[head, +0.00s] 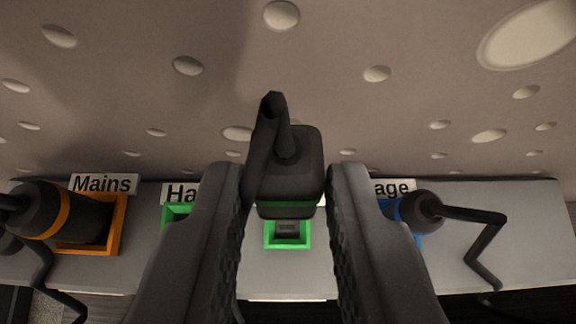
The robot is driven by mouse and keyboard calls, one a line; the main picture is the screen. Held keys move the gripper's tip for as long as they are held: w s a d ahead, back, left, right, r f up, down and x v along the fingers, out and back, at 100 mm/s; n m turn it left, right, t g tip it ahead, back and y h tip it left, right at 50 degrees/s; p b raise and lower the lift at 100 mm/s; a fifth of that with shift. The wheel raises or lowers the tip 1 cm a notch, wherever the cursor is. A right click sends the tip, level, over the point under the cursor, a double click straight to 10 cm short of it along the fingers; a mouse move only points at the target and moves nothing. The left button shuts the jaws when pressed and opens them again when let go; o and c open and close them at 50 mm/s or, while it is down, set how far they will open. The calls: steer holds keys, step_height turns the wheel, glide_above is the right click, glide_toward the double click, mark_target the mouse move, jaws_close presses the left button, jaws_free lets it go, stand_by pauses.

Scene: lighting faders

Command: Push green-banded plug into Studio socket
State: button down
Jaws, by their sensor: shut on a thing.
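The green-banded plug (292,167) is a dark block with a green band near its lower end and a dark cable rising from its top. My gripper (286,180) is shut on it, one finger on each side. Its grey tip points down at a green-framed socket (288,243), just in front of the socket opening in the picture. I cannot tell whether the tip touches or enters it. The label above this socket is hidden behind the plug, so the name Studio cannot be read.
A "Mains" label (103,184) stands over an orange-framed socket (118,235) with an orange-banded plug (45,212) before it. Another green frame (176,213) under "Ha…" is partly hidden by my left finger. A dark plug (420,210) with a cable is at the blue frame, right.

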steer(key=shift+r, duration=0.15)
steer(key=shift+f+b, duration=2)
steer(key=shift+f, duration=0.8)
steer(key=shift+s+b, duration=0.15)
steer(key=shift+b, duration=0.95)
steer(key=shift+f, duration=0.9)
stand_by(0.8)
stand_by(0.4)
